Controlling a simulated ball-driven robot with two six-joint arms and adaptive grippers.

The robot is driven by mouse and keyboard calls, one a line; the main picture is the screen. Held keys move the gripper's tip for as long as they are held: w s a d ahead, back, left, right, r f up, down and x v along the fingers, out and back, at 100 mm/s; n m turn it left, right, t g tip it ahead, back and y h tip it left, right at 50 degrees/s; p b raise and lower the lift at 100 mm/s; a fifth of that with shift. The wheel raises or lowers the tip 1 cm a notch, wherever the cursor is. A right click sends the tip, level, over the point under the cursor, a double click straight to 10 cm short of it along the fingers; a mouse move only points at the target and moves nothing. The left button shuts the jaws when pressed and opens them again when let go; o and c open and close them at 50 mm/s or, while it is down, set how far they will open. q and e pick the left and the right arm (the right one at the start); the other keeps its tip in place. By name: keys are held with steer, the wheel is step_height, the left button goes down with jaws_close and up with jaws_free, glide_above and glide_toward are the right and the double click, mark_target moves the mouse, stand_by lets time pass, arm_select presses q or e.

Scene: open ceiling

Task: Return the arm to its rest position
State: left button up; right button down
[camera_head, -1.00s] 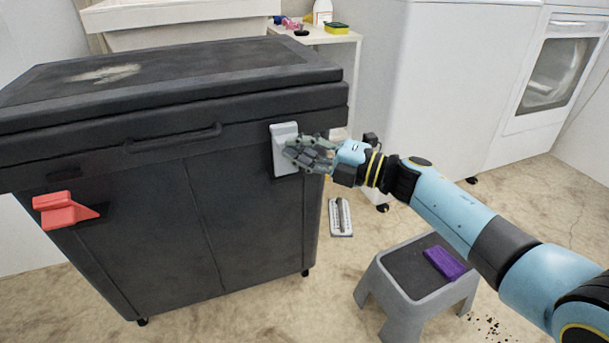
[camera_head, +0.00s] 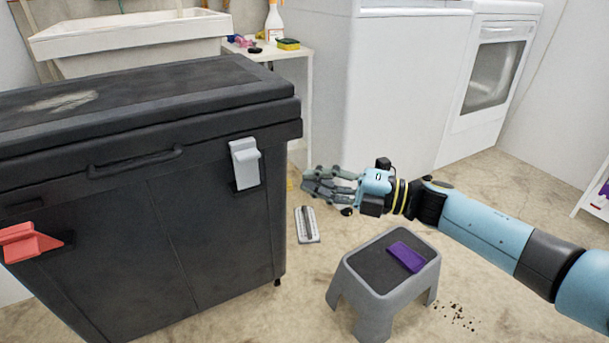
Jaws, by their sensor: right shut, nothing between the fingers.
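My right arm (camera_head: 490,232) comes in from the right in the head view, stretched out toward the middle. My right gripper (camera_head: 312,186) is shut and empty. It hangs in the air to the right of the black cabinet (camera_head: 225,235), apart from it. My left gripper is not in view.
A grey step stool (camera_head: 390,297) with a purple block (camera_head: 406,257) stands below my arm. A small white tool (camera_head: 307,226) lies on the floor. White appliances (camera_head: 400,90) stand behind. Dark crumbs (camera_head: 455,315) lie right of the stool.

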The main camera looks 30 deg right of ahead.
stand_by(0.4)
steer(key=s+d+f+m+g+h+p, duration=0.1)
steer(key=s+d+f+m+h+p, duration=0.2)
steer(key=s+f+m, duration=0.4)
steer(key=s+f+m+h+p, duration=0.2)
steer(key=s+f+m+h, duration=0.3)
steer(key=s+f, duration=0.4)
steer(key=s+d+f+m+g+h+p, duration=0.1)
steer(key=s+d+f+m+h+p, duration=0.2)
steer(key=s+f+m, duration=0.4)
steer(key=s+f+m+g+h, duration=0.1)
steer(key=s+f+m+g, duration=0.2)
steer(key=s, duration=0.7)
steer(key=s+f+m+g+h+p, duration=0.1)
steer(key=s+f+m+g, duration=0.2)
steer(key=s, duration=0.6)
steer(key=s+f+m+g+h, duration=0.1)
steer(key=s+f+g, duration=0.3)
steer(key=s, duration=0.6)
steer(key=shift+s+a+f+m+h, duration=0.3)
steer(key=shift+f+m, duration=0.45)
steer(key=shift+m, duration=0.15)
